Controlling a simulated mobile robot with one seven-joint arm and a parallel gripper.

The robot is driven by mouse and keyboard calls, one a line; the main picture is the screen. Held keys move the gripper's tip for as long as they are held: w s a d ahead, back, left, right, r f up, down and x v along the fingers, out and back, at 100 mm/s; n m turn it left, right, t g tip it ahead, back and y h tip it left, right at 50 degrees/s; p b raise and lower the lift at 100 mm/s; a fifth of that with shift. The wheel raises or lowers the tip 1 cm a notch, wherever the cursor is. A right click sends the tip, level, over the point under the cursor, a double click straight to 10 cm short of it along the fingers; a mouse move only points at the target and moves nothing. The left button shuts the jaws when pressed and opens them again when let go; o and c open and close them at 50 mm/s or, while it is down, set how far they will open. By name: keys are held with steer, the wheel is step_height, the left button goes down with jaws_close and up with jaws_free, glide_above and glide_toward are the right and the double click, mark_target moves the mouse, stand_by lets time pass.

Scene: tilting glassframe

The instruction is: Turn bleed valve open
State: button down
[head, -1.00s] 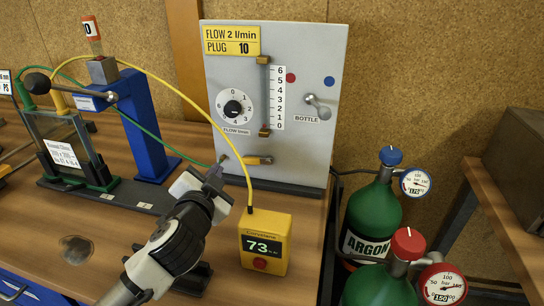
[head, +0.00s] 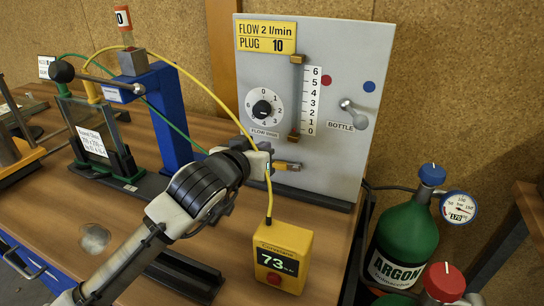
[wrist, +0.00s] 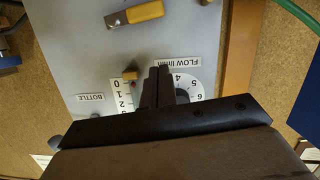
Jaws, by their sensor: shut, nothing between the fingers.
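No label reading "bleed" is legible. In the wrist view, which looks upside down, the yellow handle (wrist: 145,12) is at the top, apart from my fingers. My gripper (head: 266,149) is in front of the panel, left of and slightly above that valve. In the wrist view my gripper (wrist: 160,70) is shut and empty, its fingers overlapping the flow dial (wrist: 190,84). Contact with the panel cannot be told.
The panel carries a flow tube (head: 297,95) and a grey bottle lever (head: 352,113). A yellow hose (head: 226,110) loops down past my gripper to a yellow meter (head: 283,258) reading 73. A blue post (head: 172,120) stands left; a green argon bottle (head: 405,240) stands right.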

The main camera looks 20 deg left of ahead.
mark_target(277, 155)
steer(key=x, duration=0.4)
steer(key=shift+r+p, duration=0.15)
steer(key=shift+p, duration=0.15)
step_height(277, 155, down, 3)
steer(key=shift+s+d+r, duration=0.15)
steer(key=shift+d+f, duration=0.1)
steer(key=shift+f, duration=0.6)
